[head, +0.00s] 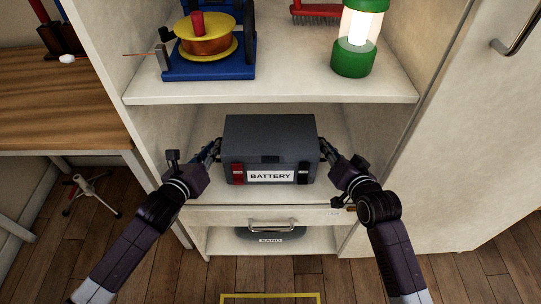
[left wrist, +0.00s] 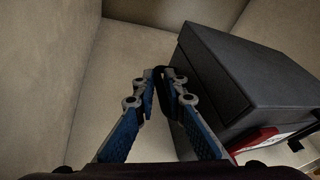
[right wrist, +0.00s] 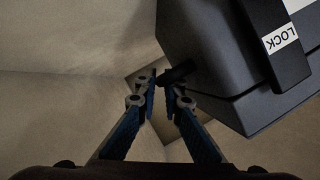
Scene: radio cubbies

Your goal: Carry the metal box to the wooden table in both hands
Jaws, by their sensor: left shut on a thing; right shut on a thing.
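The metal box (head: 270,140) is dark grey with a lid, a white BATTERY label, and red and black front clips. It sits in the middle cubby of the cream shelf unit. My left gripper (head: 216,148) is at its left side, shut on a side handle; the left wrist view shows the fingers (left wrist: 160,85) closed there beside the box (left wrist: 240,85). My right gripper (head: 324,148) is at its right side, and the right wrist view shows its fingers (right wrist: 165,85) shut on a dark handle of the box (right wrist: 220,60). The wooden table (head: 55,110) is at the left.
The shelf above (head: 280,92) holds a blue coil device (head: 210,65) and a green lantern (head: 356,40). A stool base (head: 92,190) stands under the table. Yellow floor tape (head: 270,296) marks the open floor in front.

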